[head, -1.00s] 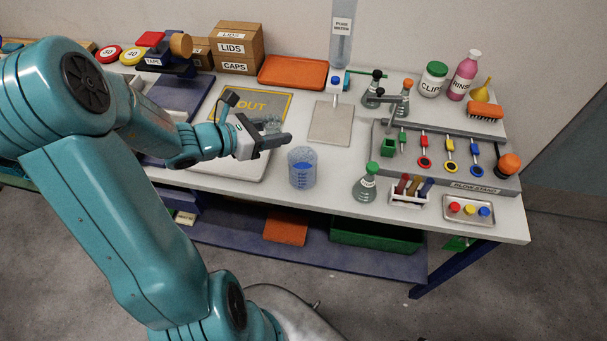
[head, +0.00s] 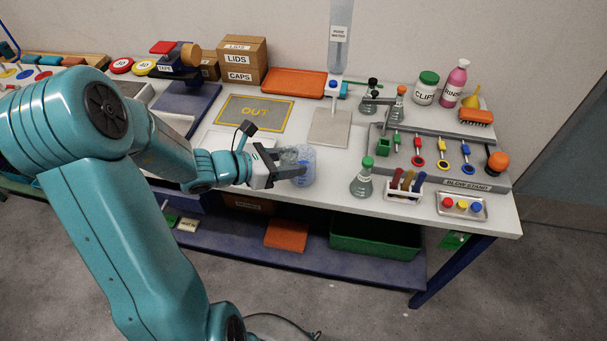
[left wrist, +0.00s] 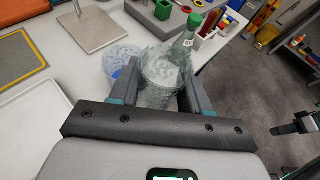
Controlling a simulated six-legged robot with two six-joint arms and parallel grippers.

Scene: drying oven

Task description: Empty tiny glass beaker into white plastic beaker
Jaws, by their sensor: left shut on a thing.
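My left gripper (head: 290,172) is shut on the tiny glass beaker (head: 288,157). The clear beaker also shows between the fingers in the left wrist view (left wrist: 160,95). The white plastic beaker (head: 307,172) is translucent and stands on the bench just right of the held beaker, partly hidden by it and by the fingers. In the left wrist view the plastic beaker (left wrist: 120,62) shows blue inside, left of the glass beaker. I cannot tell whether the two touch, how far the glass beaker tilts, or what it holds. A dark shape at the wrist view's right edge may be my right gripper.
A green-stoppered flask (head: 362,180) stands to the right of the plastic beaker, with a rack of coloured tubes (head: 404,187) beyond it. A grey plate (head: 330,127) lies behind. The OUT mat (head: 254,114) is clear. The bench's front edge is close.

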